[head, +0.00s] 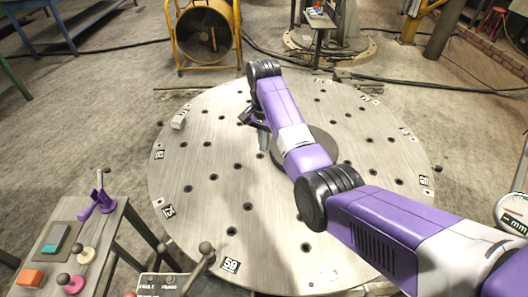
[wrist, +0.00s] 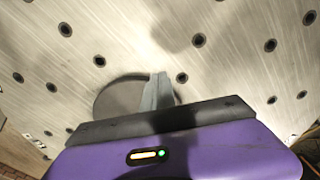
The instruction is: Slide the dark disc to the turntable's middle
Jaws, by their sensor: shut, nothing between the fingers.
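The turntable (head: 215,210) is a large round metal plate with many holes and numbered tags near its rim. The dark disc (head: 325,143) lies flat on it, right of the plate's left half and partly hidden behind my purple arm in the head view. In the wrist view the dark disc (wrist: 112,97) shows behind my fingers, partly covered. My gripper (head: 264,150) points down at the left side of the disc in the head view, its fingers shut and empty. The fingers also show in the wrist view (wrist: 157,88). I cannot tell whether they touch the disc.
A small light block (head: 180,117) sits near the turntable's left rim. A control desk (head: 75,240) with knobs and a lever stands at lower left. A yellow-framed fan (head: 205,38) stands behind.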

